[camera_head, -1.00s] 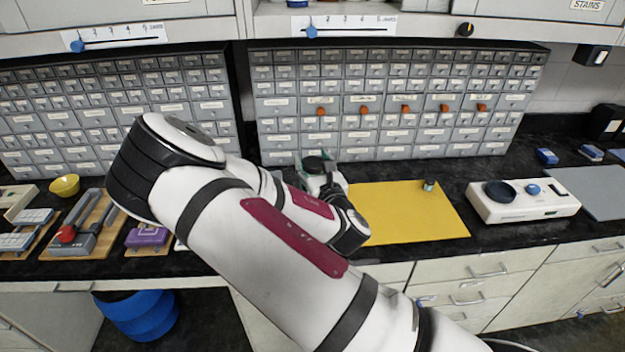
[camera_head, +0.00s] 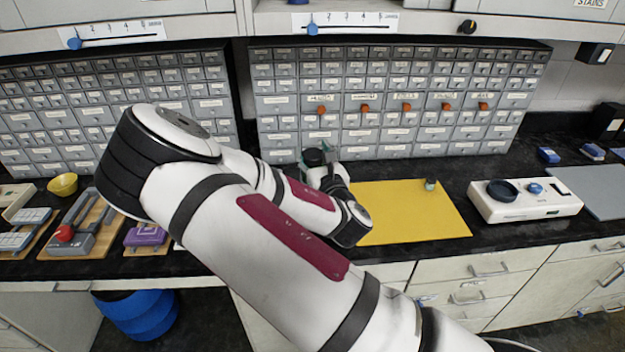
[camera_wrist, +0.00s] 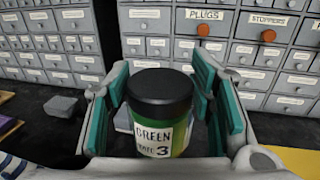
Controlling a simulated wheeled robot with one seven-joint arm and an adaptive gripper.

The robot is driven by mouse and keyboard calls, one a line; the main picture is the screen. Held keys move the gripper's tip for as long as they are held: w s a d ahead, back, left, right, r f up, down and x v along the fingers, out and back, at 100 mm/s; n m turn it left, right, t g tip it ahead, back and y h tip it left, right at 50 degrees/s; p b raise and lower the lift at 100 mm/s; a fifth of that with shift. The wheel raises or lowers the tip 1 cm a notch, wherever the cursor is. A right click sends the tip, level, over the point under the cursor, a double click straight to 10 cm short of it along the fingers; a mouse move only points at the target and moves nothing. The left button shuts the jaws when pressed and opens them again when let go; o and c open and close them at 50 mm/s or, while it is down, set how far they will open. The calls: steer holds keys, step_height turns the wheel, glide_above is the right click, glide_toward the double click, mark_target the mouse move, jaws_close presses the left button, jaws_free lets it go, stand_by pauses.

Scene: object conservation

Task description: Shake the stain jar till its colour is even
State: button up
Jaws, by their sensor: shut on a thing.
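The stain jar (camera_wrist: 160,115) has a black lid and a white label reading GREEN, with a 3 below. Green shows beside the label and a yellowish band shows lower down; how even the colour is all round cannot be told. My gripper (camera_wrist: 163,108) is shut on the jar, with teal-padded fingers on both sides of it. The jar looks about upright in the wrist view. In the head view, only the jar's dark lid (camera_head: 313,157) shows clearly beyond my arm, in front of the drawers. Its lower part is hidden there.
A yellow mat (camera_head: 400,215) lies to the right, with a small container (camera_head: 430,185) near its far edge. A white instrument (camera_head: 525,200) stands farther right. Grey drawer cabinets (camera_head: 390,105) close off the back. A purple block (camera_head: 147,235) and a yellow bowl (camera_head: 63,185) are left.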

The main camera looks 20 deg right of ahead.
steer(key=shift+s+d+f, duration=0.1)
steer(key=shift+s+f, duration=0.05)
steer(key=shift+f, duration=0.8)
steer(key=shift+s+f, duration=0.1)
steer(key=shift+f, duration=0.8)
steer(key=shift+w+f, duration=0.15)
steer(key=shift+w, duration=0.1)
steer(key=shift+s+r, duration=0.2)
steer(key=r, duration=0.4)
steer(key=shift+a+r, duration=0.2)
steer(key=shift+r, duration=0.2)
steer(key=shift+w+d+f, duration=0.1)
steer(key=shift+f, duration=1.2)
steer(key=shift+w+f, duration=0.1)
steer(key=shift+f, duration=1.2)
steer(key=shift+s+r, duration=0.15)
